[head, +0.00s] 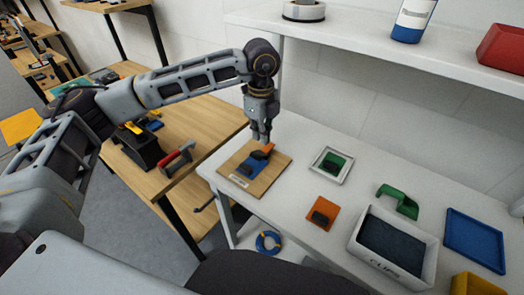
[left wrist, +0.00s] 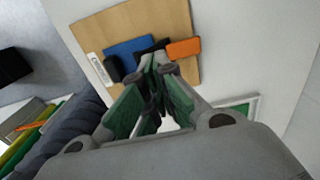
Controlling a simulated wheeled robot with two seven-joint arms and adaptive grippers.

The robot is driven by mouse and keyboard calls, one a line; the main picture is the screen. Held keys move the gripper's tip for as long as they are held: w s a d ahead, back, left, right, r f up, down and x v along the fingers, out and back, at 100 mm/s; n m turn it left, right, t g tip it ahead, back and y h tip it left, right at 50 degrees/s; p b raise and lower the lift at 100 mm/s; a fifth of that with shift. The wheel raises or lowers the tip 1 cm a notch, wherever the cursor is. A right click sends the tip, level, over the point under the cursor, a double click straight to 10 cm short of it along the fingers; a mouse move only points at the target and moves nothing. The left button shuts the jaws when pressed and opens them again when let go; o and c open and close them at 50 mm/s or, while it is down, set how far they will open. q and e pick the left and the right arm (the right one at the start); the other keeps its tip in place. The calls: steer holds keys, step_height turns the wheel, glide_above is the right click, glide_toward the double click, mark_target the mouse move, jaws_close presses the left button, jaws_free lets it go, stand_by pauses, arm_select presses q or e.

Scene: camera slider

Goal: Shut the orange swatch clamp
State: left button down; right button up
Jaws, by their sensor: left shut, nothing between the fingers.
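On a wooden board (head: 275,170) at the left end of the white table lie a blue piece and an orange piece. The orange piece (head: 262,152) slants upward in the head view. In the left wrist view the orange piece (left wrist: 183,48) is beside a black part, next to the blue piece (left wrist: 125,47) and a black block (left wrist: 112,68). An orange swatch (head: 323,213) with a black block on it lies separately on the table. My left gripper (head: 263,137) is shut and empty, pointing down just over the orange piece; touching cannot be told. My right gripper is out of view.
A white tray (head: 314,165) holds a green swatch with a black block. A green holder (head: 400,201), a white bin (head: 428,262) marked CLIPS and a blue tray (head: 474,240) stand to the right. A shelf (head: 390,42) overhangs the back.

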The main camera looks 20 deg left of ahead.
arm_select(q)
steer(key=shift+r+p, duration=0.4)
steer(key=shift+r, duration=0.6)
stand_by(0.3)
